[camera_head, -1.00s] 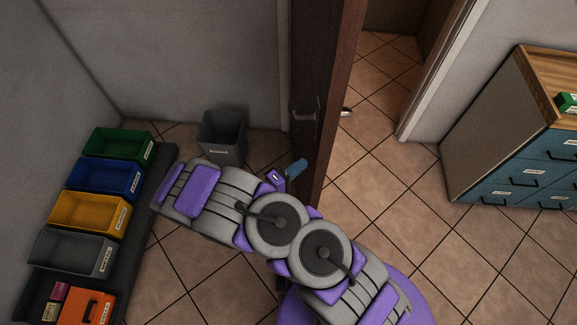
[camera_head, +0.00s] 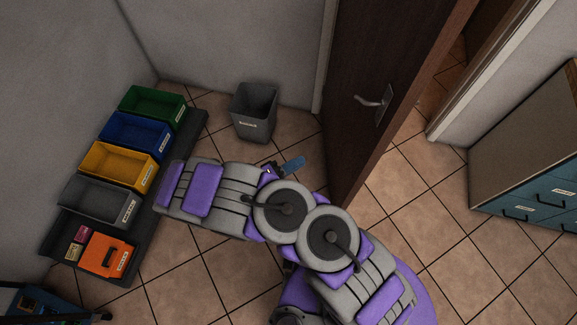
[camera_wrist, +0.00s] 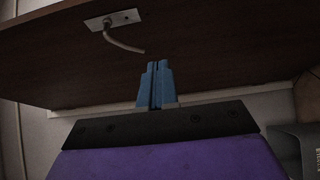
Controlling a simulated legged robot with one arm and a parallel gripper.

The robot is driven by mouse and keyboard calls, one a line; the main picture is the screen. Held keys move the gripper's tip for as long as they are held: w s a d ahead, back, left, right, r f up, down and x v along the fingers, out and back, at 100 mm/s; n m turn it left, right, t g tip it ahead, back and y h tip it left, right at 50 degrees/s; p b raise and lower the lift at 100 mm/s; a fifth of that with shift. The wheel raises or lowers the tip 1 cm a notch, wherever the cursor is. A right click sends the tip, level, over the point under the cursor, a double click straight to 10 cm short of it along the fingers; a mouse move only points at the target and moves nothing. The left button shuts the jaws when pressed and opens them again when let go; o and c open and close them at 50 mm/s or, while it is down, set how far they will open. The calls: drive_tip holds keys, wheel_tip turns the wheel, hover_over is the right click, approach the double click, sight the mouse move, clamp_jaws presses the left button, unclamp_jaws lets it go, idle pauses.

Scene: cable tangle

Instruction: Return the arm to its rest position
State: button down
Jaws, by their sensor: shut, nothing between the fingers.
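My arm is folded in the lower middle of the head view. My gripper (camera_head: 292,164) shows there as blue fingers just past the arm's elbow joints, in front of the door's lower edge. In the wrist view my gripper (camera_wrist: 157,68) has its two blue fingers together with nothing between them. They point toward the brown door (camera_wrist: 200,50), with the lever handle (camera_wrist: 122,38) just up and left of the fingertips. A gap between fingers and door cannot be judged exactly.
The door (camera_head: 375,65) stands open at the upper right. A grey bin (camera_head: 254,112) stands by the back wall. Coloured trays (camera_head: 118,164) and an orange box (camera_head: 107,260) line a dark mat at left. A cabinet (camera_head: 530,150) is at right. Tiled floor (camera_head: 430,230) is clear.

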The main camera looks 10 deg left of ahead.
drive_tip(key=shift+s+a, duration=0.3)
drive_tip(key=shift+s, duration=0.25)
drive_tip(key=shift+s+a, duration=0.25)
drive_tip(key=shift+s, duration=0.25)
drive_tip(key=w+d+r+m+g+h, duration=0.35)
drive_tip(key=d+r+g, duration=0.35)
drive_tip(key=d+r, duration=0.35)
drive_tip(key=s+d+r+m+g+y, duration=0.4)
drive_tip(key=s+d+r+m+g, duration=0.15)
drive_tip(key=d+r+g, duration=0.35)
drive_tip(key=s+d+r+y, duration=0.5)
drive_tip(key=s+d+y, duration=0.1)
drive_tip(key=s, duration=0.3)
drive_tip(key=s+a+r+t+y, duration=0.2)
drive_tip(key=s+y, duration=0.4)
drive_tip(key=s, duration=0.3)
drive_tip(key=shift+s+a+r+y, duration=0.25)
drive_tip(key=shift+a+r+y, duration=0.1)
drive_tip(key=shift+a+r, duration=0.65)
